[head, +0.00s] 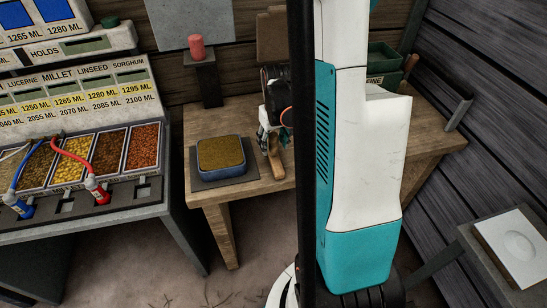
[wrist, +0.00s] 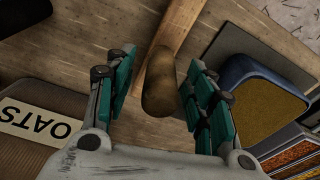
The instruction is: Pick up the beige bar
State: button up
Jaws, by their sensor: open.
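The beige bar (head: 274,160) lies on the wooden table beside the blue tub in the head view. In the wrist view the beige bar (wrist: 178,28) runs from the top edge down toward a rounded, darker brown end (wrist: 158,90) between my fingers. My gripper (wrist: 161,68) is open, with a teal finger on each side of that end. I cannot tell whether either finger touches it. In the head view my gripper (head: 268,140) is over the far end of the bar and hides part of it.
The blue tub of golden grain (head: 220,155) stands on a dark mat close left of the bar; it also shows in the wrist view (wrist: 238,72). An OATS label (wrist: 40,118) is at the wrist view's left. Grain bins (head: 88,160) stand left, a green box (head: 383,60) behind.

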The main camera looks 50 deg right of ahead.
jog(key=shift+r, duration=0.1)
jog(key=shift+c, duration=0.4)
grip_shut()
jog(key=shift+r, duration=0.1)
notch_tip(320, 180, up, 20)
jog(key=p, duration=0.7)
jog(key=c, duration=0.8)
grip_release()
grip_shut()
